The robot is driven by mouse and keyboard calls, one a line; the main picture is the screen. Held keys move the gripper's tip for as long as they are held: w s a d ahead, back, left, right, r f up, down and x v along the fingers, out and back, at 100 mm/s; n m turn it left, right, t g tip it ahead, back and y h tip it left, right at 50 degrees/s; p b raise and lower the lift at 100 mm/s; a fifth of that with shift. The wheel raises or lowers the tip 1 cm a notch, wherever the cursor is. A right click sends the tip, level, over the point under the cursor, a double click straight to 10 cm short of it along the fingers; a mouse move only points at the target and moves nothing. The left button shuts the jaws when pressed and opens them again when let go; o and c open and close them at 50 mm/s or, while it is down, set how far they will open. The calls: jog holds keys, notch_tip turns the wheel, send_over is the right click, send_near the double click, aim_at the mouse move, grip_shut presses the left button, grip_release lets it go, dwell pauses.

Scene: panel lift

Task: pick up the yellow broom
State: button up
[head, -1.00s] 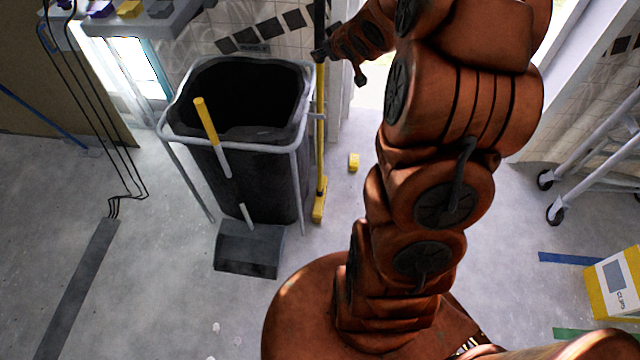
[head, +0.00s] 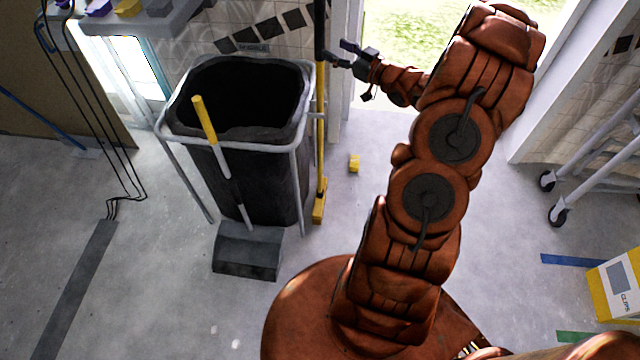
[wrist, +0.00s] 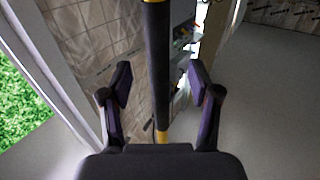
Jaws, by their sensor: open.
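The yellow broom (head: 321,130) stands upright beside the bin frame, its yellow head (head: 319,207) on the floor. Its upper handle has a dark grip section. My gripper (head: 335,54) is level with this upper part, just to its right in the head view. In the wrist view the broom's dark handle section (wrist: 157,60) runs upright between the two spread fingers of my gripper (wrist: 158,85). Gaps show on both sides, so the fingers appear apart from it. The lower handle is hidden behind the gripper's body in the wrist view.
A black bin (head: 250,165) in a grey frame stands left of the broom. A dustpan (head: 247,250) with a yellow-tipped handle (head: 204,118) leans in front. A small yellow block (head: 354,163) lies on the floor. A wheeled ladder (head: 600,150) stands right, beyond the doorway.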

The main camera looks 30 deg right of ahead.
aim_at(324, 41)
jog(key=shift+x, duration=0.95)
jog(key=x, duration=0.1)
jog(key=p+x, duration=0.1)
jog(key=x, duration=0.1)
jog(key=shift+w+r+p, duration=0.2)
jog(key=shift+r+p, duration=0.1)
jog(key=shift+p, duration=0.1)
jog(key=shift+x, duration=0.8)
jog(key=shift+f, duration=0.1)
grip_shut()
